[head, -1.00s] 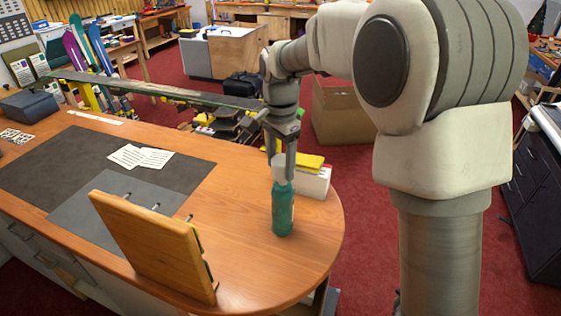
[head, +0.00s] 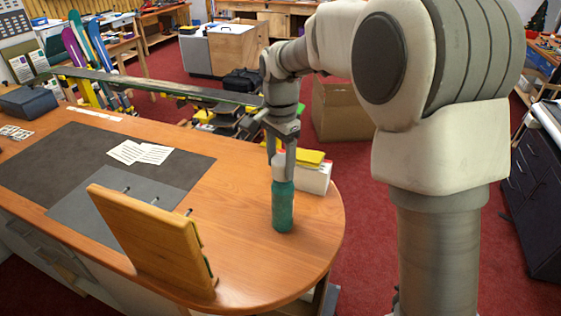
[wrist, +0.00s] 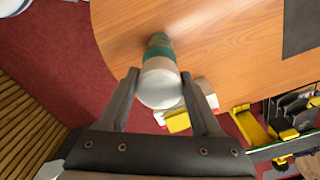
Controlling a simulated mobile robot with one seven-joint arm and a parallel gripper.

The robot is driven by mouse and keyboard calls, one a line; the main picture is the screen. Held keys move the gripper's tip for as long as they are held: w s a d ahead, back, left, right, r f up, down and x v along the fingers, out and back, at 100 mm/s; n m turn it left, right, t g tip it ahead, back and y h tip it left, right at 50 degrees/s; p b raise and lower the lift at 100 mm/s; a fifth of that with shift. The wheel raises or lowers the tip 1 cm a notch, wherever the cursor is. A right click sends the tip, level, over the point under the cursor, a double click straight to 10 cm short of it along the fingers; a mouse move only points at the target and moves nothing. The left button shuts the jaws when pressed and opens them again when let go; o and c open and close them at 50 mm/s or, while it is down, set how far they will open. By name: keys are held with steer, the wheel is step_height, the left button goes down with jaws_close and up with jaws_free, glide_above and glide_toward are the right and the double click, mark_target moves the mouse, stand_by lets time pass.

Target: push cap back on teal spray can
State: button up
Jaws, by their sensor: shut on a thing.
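The teal spray can (head: 283,208) stands upright on the wooden bench near its rounded right end. The white cap (head: 279,170) is at the top of the can, between the fingers of my gripper (head: 281,170). My gripper points down and is shut on the cap. In the wrist view the cap (wrist: 160,88) sits between both fingertips of my gripper (wrist: 160,77), with part of the teal can (wrist: 158,43) showing beyond it. The cap looks in line with the can, and I see no clear gap. I cannot tell whether it is fully seated.
A wooden board stand (head: 150,245) is on the bench to the left of the can. A white box with a yellow top (head: 313,178) stands just behind the can. A dark mat (head: 70,160) with papers lies further left. Bare bench top surrounds the can's front.

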steer(key=shift+f+b, duration=0.4)
steer(key=shift+f, duration=0.65)
stand_by(1.0)
steer(key=o, duration=1.5)
steer(key=shift+r+p, duration=2.85)
steer(key=shift+r, duration=0.7)
steer(key=shift+c, duration=0.2)
jaws_close()
